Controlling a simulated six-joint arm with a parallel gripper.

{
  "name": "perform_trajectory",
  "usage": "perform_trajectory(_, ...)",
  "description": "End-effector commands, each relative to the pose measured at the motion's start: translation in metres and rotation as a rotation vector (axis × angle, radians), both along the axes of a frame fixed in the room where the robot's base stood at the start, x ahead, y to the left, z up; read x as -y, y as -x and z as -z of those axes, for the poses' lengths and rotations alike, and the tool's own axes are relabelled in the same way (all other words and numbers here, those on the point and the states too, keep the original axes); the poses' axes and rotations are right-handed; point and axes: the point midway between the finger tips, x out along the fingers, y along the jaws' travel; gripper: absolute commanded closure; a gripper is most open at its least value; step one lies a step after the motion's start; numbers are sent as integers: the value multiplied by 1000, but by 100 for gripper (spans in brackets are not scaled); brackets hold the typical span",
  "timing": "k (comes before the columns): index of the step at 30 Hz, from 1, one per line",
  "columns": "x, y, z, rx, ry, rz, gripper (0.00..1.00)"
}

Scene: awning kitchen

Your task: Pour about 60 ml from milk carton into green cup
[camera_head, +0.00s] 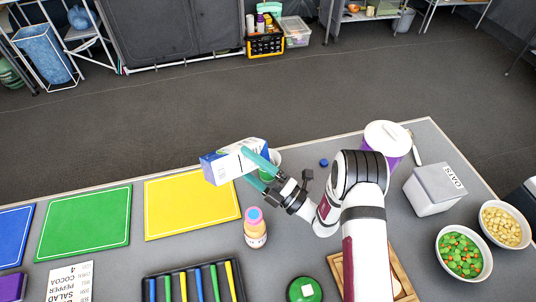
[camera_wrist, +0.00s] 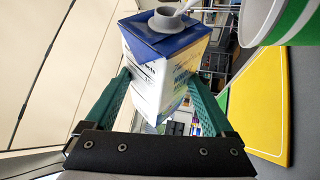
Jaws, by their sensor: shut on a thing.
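The milk carton (camera_head: 232,161) is white and blue and is tipped onto its side above the counter, close to level. My gripper (camera_head: 255,172) is shut on it, with teal fingers on either side. In the wrist view, the carton (camera_wrist: 160,80) sits between the fingertips (camera_wrist: 160,85), its blue top and grey spout (camera_wrist: 167,19) at the upper edge. The green cup (camera_head: 275,158) stands just beyond my fingers, partly hidden by them. Its white and green wall (camera_wrist: 290,25) fills the upper right of the wrist view, near the spout. A pale streak at the spout may be milk; I cannot tell.
A yellow mat (camera_head: 190,205) and a green mat (camera_head: 85,224) lie left. A purple tub (camera_head: 388,140), a grey box (camera_head: 433,190) and bowls (camera_head: 464,253) are right. The counter's far edge lies just beyond the carton.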

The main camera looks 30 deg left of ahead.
Motion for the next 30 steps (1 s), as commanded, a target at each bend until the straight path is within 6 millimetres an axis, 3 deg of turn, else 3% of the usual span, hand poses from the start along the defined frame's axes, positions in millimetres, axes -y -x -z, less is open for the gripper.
perform_trajectory(30, -2, 9, -3, -49, -20, 0, 75)
